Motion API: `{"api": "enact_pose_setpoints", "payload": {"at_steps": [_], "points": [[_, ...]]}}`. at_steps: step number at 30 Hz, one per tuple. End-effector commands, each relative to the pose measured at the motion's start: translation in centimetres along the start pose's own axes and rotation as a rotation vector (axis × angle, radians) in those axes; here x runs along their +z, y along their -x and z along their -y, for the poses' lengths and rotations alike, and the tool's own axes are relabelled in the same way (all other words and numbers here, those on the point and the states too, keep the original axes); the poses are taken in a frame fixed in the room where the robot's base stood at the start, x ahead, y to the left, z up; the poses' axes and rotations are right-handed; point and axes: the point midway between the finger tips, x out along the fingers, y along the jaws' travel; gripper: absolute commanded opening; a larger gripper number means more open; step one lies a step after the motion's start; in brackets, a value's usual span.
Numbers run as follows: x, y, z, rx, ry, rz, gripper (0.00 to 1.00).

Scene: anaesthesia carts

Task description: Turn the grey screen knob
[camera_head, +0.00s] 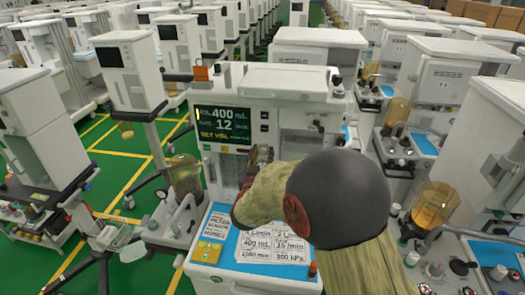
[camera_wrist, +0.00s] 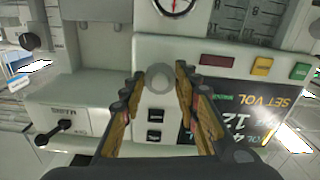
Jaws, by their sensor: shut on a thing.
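The grey screen knob (camera_wrist: 159,77) is a round disc on the white front panel, seen between my fingertips in the wrist view. My gripper (camera_wrist: 159,74) is shut on it, one finger on each side. In the head view my gripper (camera_head: 258,158) is at the cart's front, just right of and below the lit screen (camera_head: 224,124), and the knob is hidden there by my arm. The screen reads 400 mL, 12 and SET VOL, and part of it shows rotated in the wrist view (camera_wrist: 240,121).
Below the panel is a blue work surface (camera_head: 222,245) with printed cards. Red, yellow and green buttons and a round gauge (camera_wrist: 174,5) are near the knob in the wrist view. An orange-domed canister (camera_head: 436,203) stands on the right. Green floor (camera_head: 125,165) is open on the left.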

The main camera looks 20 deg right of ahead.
Motion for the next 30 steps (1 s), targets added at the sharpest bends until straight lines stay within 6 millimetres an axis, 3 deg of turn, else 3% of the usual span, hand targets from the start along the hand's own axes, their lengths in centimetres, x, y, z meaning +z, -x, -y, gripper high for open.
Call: {"api": "enact_pose_setpoints", "payload": {"at_steps": [9,24,25,30], "points": [[-0.03,-0.01,-0.01,0.0,0.107,0.0,0.06],[0.02,0.0,0.01,0.0,0.125,0.0,0.06],[0.02,0.0,0.01,0.0,0.125,0.0,0.32],[0.01,0.0,0.01,0.0,0.124,0.0,0.41]]}}
